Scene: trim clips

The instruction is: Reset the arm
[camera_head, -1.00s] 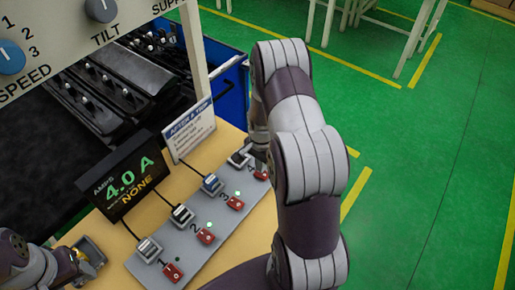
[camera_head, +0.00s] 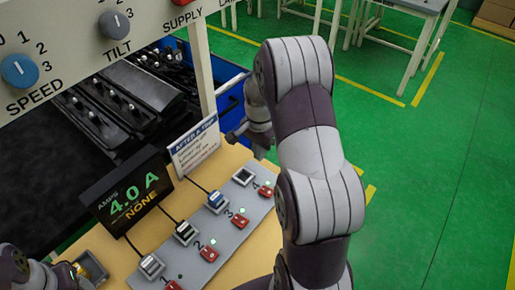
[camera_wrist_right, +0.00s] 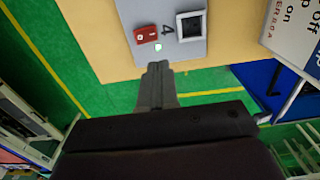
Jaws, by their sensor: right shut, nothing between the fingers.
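My right arm crosses the middle of the head view, and its gripper (camera_head: 236,137) hangs beyond the far end of the grey strip (camera_head: 205,231), near the sign. In the right wrist view its fingers (camera_wrist_right: 156,72) are together with nothing between them. They point toward station 4, whose square socket (camera_wrist_right: 190,25) looks empty and dark, beside a red switch (camera_wrist_right: 146,33). My left gripper (camera_head: 62,275) shows partly at the lower left edge; its fingertips are unclear.
Plugs with cables sit at stations 1 (camera_head: 150,266), 2 (camera_head: 186,233) and 3 (camera_head: 216,201). The amps display (camera_head: 127,190) reads 4.0 A, NONE. A sign (camera_head: 194,146) stands behind the strip. A tray (camera_head: 90,268) lies by my left gripper. Green floor is open at right.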

